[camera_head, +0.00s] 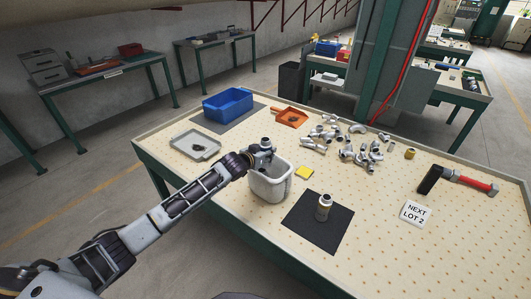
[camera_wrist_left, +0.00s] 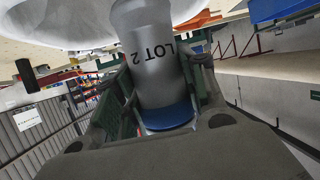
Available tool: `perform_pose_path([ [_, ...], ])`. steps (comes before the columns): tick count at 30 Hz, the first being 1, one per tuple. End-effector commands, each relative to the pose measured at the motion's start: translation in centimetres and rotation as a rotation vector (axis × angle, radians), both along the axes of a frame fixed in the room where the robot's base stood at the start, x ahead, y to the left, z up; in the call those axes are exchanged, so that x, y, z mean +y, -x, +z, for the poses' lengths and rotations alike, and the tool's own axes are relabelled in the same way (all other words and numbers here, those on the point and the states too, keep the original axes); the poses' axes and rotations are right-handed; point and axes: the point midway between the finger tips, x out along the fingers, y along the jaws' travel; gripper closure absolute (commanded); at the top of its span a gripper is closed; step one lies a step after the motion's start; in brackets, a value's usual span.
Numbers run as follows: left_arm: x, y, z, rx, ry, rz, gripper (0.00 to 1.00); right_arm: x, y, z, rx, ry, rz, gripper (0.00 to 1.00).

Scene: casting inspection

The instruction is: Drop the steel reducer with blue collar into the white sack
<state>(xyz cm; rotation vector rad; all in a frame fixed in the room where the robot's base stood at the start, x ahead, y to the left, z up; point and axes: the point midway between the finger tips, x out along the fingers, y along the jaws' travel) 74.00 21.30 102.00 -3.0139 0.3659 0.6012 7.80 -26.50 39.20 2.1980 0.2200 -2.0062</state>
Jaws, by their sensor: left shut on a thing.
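My left gripper (camera_head: 260,158) is over the white sack (camera_head: 270,188), at its open top, and is shut on the steel reducer with blue collar (camera_wrist_left: 155,70). In the left wrist view the reducer sits between the fingers, with "LOT 2" on its grey body and the blue collar close to the palm. In the head view the reducer (camera_head: 266,143) shows small at the gripper, partly hidden by it. A large white rounded surface, apparently the sack (camera_wrist_left: 55,22), lies beyond the reducer in the wrist view. The sack's inside is mostly hidden. My right gripper is not in view.
Another reducer (camera_head: 324,208) stands on a black mat (camera_head: 304,228) right of the sack. A grey tray (camera_head: 180,146), blue bin (camera_head: 228,105), orange scoop (camera_head: 291,117), yellow pad (camera_head: 304,173) and several loose fittings (camera_head: 348,152) lie around. A hammer (camera_head: 465,183) lies at the right.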

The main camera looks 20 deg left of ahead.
Motion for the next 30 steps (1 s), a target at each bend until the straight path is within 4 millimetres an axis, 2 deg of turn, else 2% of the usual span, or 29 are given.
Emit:
perform_pose_path([
  [2,0.0,-0.1,0.3,-0.004,0.001,0.000,1.00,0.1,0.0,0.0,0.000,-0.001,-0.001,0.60],
  [3,0.0,-0.1,0.3,-0.004,0.001,0.000,0.55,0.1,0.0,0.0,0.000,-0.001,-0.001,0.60],
  [8,0.0,-0.1,0.2,-0.003,0.001,0.000,0.35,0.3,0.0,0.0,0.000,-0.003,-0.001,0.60],
  [23,0.1,0.3,0.0,0.002,0.000,0.000,0.34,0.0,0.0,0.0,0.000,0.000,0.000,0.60],
  [30,0.4,1.5,0.5,0.001,0.000,0.001,0.34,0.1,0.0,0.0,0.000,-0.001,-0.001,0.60],
])
